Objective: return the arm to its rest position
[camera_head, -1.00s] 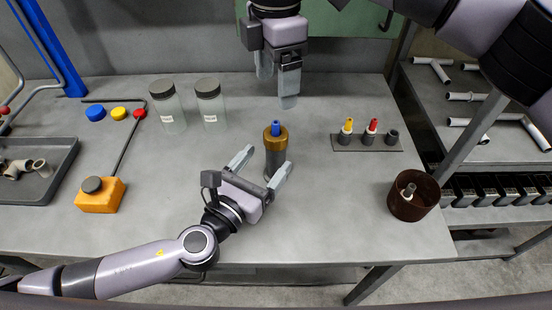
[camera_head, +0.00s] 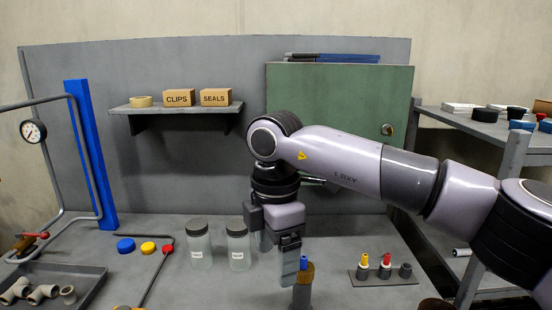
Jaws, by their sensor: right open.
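My right arm comes in from the right, and its gripper (camera_head: 277,258) points down over the bench, open, with nothing visible between its fingers. Just right of and partly behind its fingers in the picture stands a dark cylinder with a brass collar (camera_head: 304,273) and a blue top; its lower part is cut off by the frame. I cannot tell the depth gap between them. My left gripper is out of the frame.
Two lidded glass jars (camera_head: 199,248) stand left of the gripper. A small rack (camera_head: 383,277) with yellow- and red-tipped pieces is at the right. A grey tray (camera_head: 88,291) holds pipe fittings. A green cabinet (camera_head: 340,100) and a shelf (camera_head: 175,107) are behind.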

